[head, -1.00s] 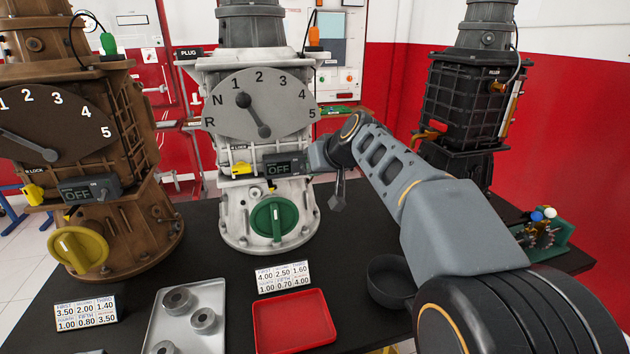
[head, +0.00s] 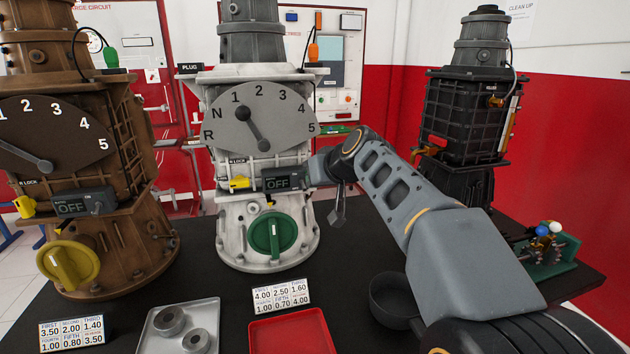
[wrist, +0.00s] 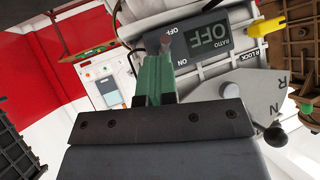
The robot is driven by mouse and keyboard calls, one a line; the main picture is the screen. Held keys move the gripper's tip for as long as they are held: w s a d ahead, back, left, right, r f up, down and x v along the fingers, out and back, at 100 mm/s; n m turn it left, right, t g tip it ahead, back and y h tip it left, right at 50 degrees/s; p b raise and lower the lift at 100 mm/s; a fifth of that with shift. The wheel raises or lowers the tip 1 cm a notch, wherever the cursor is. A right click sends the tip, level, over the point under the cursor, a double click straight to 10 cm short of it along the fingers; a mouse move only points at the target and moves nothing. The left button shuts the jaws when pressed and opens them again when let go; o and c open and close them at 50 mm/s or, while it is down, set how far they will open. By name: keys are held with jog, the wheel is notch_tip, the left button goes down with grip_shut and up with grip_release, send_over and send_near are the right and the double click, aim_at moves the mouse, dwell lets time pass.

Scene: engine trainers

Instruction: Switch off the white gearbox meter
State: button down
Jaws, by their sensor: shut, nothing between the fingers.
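The white gearbox (head: 232,210) stands mid-table with a numbered dial plate and a green knob (head: 272,234). Its dark meter (head: 283,179) sits below the dial, and its screen reads OFF. In the wrist view the meter (wrist: 207,37) appears turned over, also reading OFF. A small brownish switch tip (wrist: 166,42) shows at the meter's edge, just past my fingers. My gripper (wrist: 155,72), with green fingers, is shut and empty, close to the meter. I cannot tell whether it touches the switch. In the head view my wrist hides the meter's right end.
A brown gearbox (head: 120,235) with its own meter (head: 84,202) reading OFF stands at left. A black gearbox (head: 462,125) stands at back right. In front lie a grey tray (head: 207,312) with rings, a red tray (head: 293,335), a dark bowl (head: 392,298) and number cards.

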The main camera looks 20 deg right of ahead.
jog(key=shift+r, duration=0.35)
jog(key=w+d+p+v, duration=0.1)
jog(key=d+v, duration=0.1)
jog(key=v, duration=1.1)
jog(key=shift+w+d+r+p, duration=0.2)
jog(key=shift+w+r+p, duration=0.05)
jog(key=shift+p, duration=0.1)
jog(key=s+a+f+m+g+h+p, duration=0.1)
jog(key=s+a+f+g+h+p, duration=0.1)
jog(key=s+f+p, duration=0.3)
jog(key=s+a+f+g+h+p, duration=0.2)
jog(key=s+a+f+g+p, duration=0.2)
jog(key=s+p, duration=0.6)
notch_tip(320, 180, down, 2)
jog(key=p, duration=0.3)
jog(key=shift+m+g, duration=0.3)
jog(key=shift+m, duration=0.1)
